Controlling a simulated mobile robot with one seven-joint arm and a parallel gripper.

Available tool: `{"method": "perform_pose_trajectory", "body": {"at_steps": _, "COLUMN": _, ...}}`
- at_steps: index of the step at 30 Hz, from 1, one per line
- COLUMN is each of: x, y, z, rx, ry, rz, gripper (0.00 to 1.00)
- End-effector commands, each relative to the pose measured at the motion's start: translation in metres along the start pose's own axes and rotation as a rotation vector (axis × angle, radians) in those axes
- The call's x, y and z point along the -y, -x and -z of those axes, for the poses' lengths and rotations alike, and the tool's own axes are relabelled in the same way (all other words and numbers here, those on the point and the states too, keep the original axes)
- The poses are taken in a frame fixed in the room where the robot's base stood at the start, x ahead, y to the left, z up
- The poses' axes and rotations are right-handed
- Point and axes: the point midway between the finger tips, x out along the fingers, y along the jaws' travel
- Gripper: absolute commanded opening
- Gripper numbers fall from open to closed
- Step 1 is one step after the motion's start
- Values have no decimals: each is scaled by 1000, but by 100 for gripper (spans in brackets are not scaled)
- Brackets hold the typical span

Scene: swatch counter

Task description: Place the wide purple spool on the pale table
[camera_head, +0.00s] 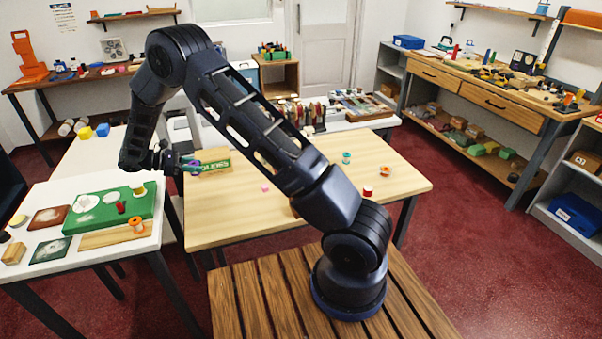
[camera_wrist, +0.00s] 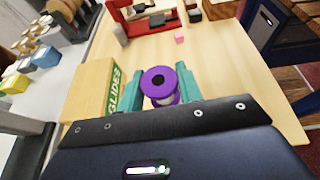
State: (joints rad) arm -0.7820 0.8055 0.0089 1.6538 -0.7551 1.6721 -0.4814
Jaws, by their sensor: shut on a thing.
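The wide purple spool (camera_wrist: 178,92) is between the teal fingers of my gripper (camera_wrist: 157,88) in the wrist view, with its dark-centred end facing the camera. My gripper is shut on it. In the head view my gripper (camera_head: 187,163) is at the left edge of the pale wooden table (camera_head: 225,221), and only a bit of purple shows there. The spool's height over the tabletop is hard to tell. The pale table also shows in the wrist view (camera_wrist: 225,60).
A GLIDES box (camera_head: 213,167) lies just right of my gripper; the wrist view shows it left of the spool (camera_wrist: 90,92). A red spool (camera_head: 367,191), orange spool (camera_head: 384,171) and teal spool (camera_head: 346,157) stand farther right. A white table (camera_head: 35,278) with a green mat (camera_head: 105,220) is left.

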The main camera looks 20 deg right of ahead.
Motion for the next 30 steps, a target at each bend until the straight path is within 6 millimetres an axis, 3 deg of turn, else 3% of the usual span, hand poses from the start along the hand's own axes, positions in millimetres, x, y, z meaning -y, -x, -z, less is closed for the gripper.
{"method": "perform_pose_trajectory", "body": {"at_steps": 3, "x": -10, "y": -26, "z": -9, "rx": 0, "ry": -62, "rz": 153, "gripper": 14}}
{"method": "perform_pose_trajectory", "body": {"at_steps": 12, "x": -27, "y": -77, "z": -31, "rx": -1, "ry": -215, "rz": 521, "gripper": 14}}
{"method": "perform_pose_trajectory", "body": {"at_steps": 30, "x": -60, "y": -157, "z": -83, "rx": -1, "ry": -509, "rz": 1236, "gripper": 14}}
